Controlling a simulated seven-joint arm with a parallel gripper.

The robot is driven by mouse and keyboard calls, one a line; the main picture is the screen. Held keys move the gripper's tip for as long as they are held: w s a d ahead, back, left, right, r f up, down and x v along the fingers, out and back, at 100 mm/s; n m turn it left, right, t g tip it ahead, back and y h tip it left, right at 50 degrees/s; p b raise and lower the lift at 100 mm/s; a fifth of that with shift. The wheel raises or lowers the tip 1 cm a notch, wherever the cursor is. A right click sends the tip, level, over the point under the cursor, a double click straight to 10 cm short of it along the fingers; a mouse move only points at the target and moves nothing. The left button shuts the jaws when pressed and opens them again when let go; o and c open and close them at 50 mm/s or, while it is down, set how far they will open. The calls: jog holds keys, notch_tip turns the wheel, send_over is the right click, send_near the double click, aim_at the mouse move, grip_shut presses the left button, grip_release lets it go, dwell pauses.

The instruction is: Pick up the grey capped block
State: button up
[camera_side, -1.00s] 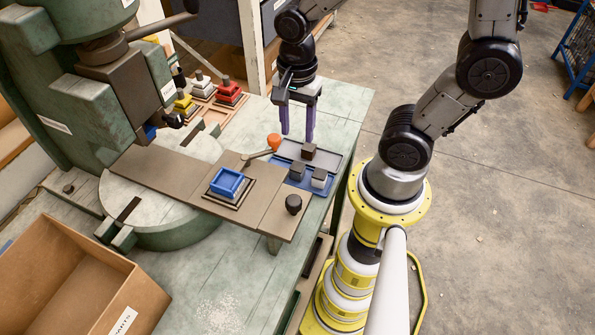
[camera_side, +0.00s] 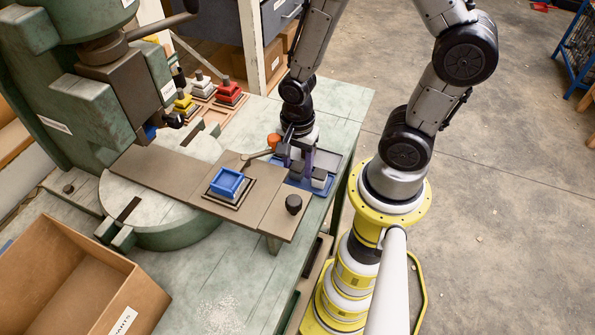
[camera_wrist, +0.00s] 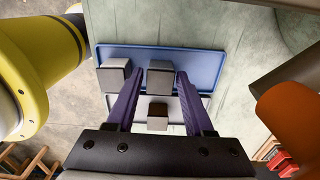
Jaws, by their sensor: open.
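Two dark-capped grey blocks stand on the blue tray (camera_wrist: 215,62). One grey capped block (camera_wrist: 159,76) lies between the tips of my open gripper (camera_wrist: 158,74) in the wrist view; I cannot tell whether the fingers touch it. The other grey capped block (camera_wrist: 115,75) is just outside the left finger, and it shows in the side view (camera_side: 319,178). In the side view my gripper (camera_side: 296,165) is low over the trays, its purple fingers beside the nearer-left block. A dark-topped block (camera_wrist: 157,116) stands behind, on the grey tray (camera_wrist: 142,104).
A blue open box (camera_side: 228,184) sits on dark plates left of the trays. A black knob (camera_side: 293,204) stands in front. An orange-ended handle (camera_side: 273,141) is close to my gripper's left side. The green press (camera_side: 75,100) and a cardboard box (camera_side: 80,270) are further left.

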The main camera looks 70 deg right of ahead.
grip_shut()
jog(key=shift+r, duration=0.1)
dwell(0.3)
